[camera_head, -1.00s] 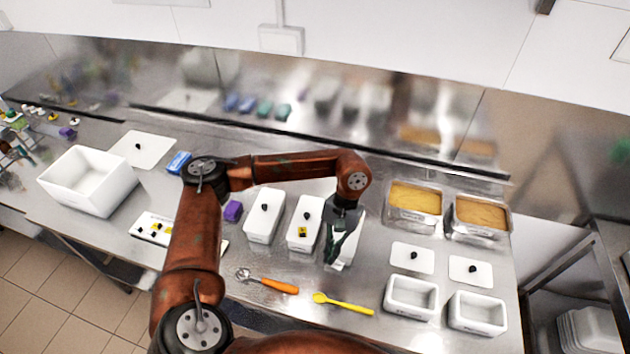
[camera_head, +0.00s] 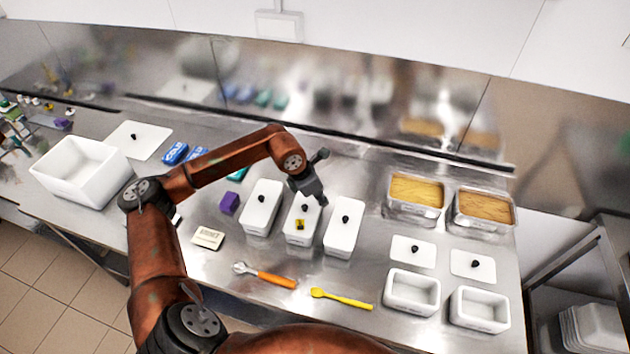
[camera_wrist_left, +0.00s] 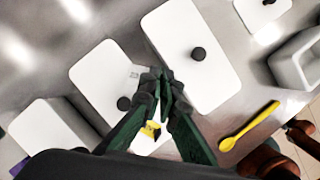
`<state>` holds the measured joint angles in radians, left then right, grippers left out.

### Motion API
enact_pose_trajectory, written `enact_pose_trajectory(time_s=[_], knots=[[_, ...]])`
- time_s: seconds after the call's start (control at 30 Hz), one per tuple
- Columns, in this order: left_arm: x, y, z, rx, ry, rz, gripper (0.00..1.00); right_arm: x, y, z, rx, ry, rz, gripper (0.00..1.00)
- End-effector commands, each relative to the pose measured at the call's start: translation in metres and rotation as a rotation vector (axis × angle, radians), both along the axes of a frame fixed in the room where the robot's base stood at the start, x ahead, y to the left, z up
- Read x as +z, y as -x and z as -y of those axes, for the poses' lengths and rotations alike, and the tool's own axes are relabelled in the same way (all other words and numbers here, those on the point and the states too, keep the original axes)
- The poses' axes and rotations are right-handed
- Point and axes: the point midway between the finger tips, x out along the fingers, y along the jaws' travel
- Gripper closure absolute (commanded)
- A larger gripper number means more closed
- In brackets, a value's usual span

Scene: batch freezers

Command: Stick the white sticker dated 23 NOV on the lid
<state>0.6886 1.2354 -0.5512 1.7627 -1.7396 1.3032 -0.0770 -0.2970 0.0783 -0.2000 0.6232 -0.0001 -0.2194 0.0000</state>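Three lidded white tubs stand in a row: the left one (camera_head: 262,204), the middle one (camera_head: 297,236) and the right one (camera_head: 344,232). A yellow-and-black sticker (camera_head: 299,224) lies on the middle lid, near its front end. In the left wrist view, a faint grey mark (camera_wrist_left: 134,75) shows on the middle lid (camera_wrist_left: 100,67); I cannot read it. I cannot make out the 23 NOV print anywhere. My left gripper (camera_head: 322,203) is over the gap between the middle and right tubs. Its fingertips (camera_wrist_left: 160,75) look closed together, with nothing visible between them. My right gripper is out of view.
An orange-handled tool (camera_head: 277,281) and a yellow spoon (camera_head: 342,299) lie in front of the tubs. A small printed card (camera_head: 208,238) and a purple block (camera_head: 229,203) are at left. Two open white tubs (camera_head: 412,308) (camera_head: 479,325) stand at right.

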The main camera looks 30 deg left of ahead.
Motion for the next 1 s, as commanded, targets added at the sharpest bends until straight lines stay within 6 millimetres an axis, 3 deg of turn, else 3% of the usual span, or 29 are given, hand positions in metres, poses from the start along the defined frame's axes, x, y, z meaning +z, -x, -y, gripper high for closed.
enact_pose_trajectory(time_s=[0.2,0.43,0.73,1.0], knots=[[0.007,-0.025,-0.025,0.454,0.003,0.003,1.0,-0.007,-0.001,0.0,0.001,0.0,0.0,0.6],[0.014,-0.042,-0.048,0.808,0.005,0.0,1.0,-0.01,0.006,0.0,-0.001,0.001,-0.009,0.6],[0.012,-0.046,-0.056,0.913,0.004,-0.003,1.0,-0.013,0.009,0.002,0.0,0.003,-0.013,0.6],[-0.007,-0.045,-0.055,0.909,0.004,-0.005,1.0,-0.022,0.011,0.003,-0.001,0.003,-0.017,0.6]])
